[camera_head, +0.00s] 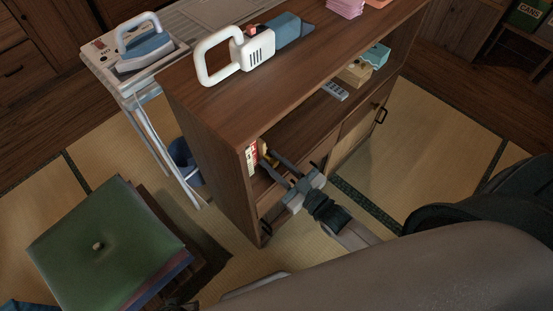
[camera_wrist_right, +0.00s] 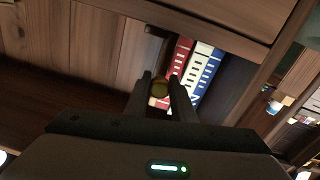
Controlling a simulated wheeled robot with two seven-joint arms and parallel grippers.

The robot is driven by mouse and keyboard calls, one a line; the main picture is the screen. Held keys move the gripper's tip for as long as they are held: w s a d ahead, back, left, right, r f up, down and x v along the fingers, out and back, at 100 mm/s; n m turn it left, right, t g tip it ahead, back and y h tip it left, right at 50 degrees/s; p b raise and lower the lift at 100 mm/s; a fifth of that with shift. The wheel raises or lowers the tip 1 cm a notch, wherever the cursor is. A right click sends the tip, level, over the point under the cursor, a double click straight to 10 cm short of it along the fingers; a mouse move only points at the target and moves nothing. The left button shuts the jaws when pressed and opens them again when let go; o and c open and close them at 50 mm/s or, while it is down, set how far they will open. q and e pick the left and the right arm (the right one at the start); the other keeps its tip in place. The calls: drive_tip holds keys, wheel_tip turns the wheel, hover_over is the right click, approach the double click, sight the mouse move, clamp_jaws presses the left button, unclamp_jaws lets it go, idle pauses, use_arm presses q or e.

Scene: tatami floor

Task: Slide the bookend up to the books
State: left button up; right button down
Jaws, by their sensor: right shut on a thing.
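My right gripper (camera_head: 267,160) reaches into the open shelf of the wooden cabinet. The books (camera_wrist_right: 206,70), red, white and blue, stand just past the fingertips. In the head view they show at the shelf's left end (camera_head: 252,161). I cannot tell whether the bookend touches them. My left gripper is not in view.
The cabinet (camera_head: 215,165) has a side panel left of the books. A grey remote (camera_head: 335,91), a tan box (camera_head: 355,74) and a teal box (camera_head: 377,54) lie farther along the shelf. A white-handled tool (camera_head: 258,48) lies on top. A green cushion (camera_head: 105,245) is at lower left.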

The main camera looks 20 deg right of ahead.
drive_tip(key=c, duration=1.5)
unclamp_jaws()
drive_tip(key=shift+s+d, duration=0.15)
drive_tip(key=shift+s, duration=0.3)
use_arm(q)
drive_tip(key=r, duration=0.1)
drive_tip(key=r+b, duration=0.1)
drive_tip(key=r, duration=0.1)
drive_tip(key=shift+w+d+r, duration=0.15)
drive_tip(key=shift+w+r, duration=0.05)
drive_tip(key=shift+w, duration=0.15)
use_arm(e)
drive_tip(key=v, duration=1.6)
drive_tip(key=shift+s, duration=0.25)
